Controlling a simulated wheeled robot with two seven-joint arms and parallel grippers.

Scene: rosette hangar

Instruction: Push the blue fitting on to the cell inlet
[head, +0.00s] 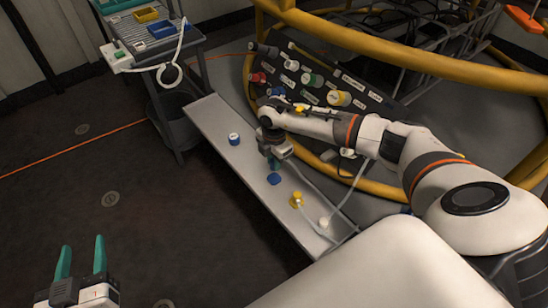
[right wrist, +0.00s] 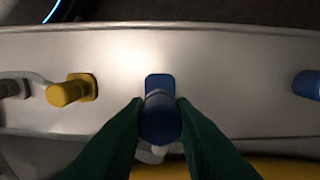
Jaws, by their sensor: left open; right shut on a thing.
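My right gripper (head: 273,164) is over the bench, its green fingers shut on the blue fitting (right wrist: 160,118), which shows between the fingertips in the right wrist view. A blue square plate (right wrist: 160,84) on the bench, probably the cell inlet, lies just beyond the fitting there, in line with it. In the head view the blue plate (head: 275,180) shows just below the fingertips, with the fitting itself mostly hidden. I cannot tell whether fitting and inlet touch. My left gripper (head: 80,262) is open and empty, low at the left, away from the bench.
The long grey bench (head: 217,123) also bears a yellow fitting (head: 296,200) with a hose, a pale fitting (head: 323,222) and a blue-and-white piece (head: 234,138). A panel of labelled ports (head: 350,85) and yellow rails (head: 400,55) stand behind. A cart (head: 150,40) is at the upper left.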

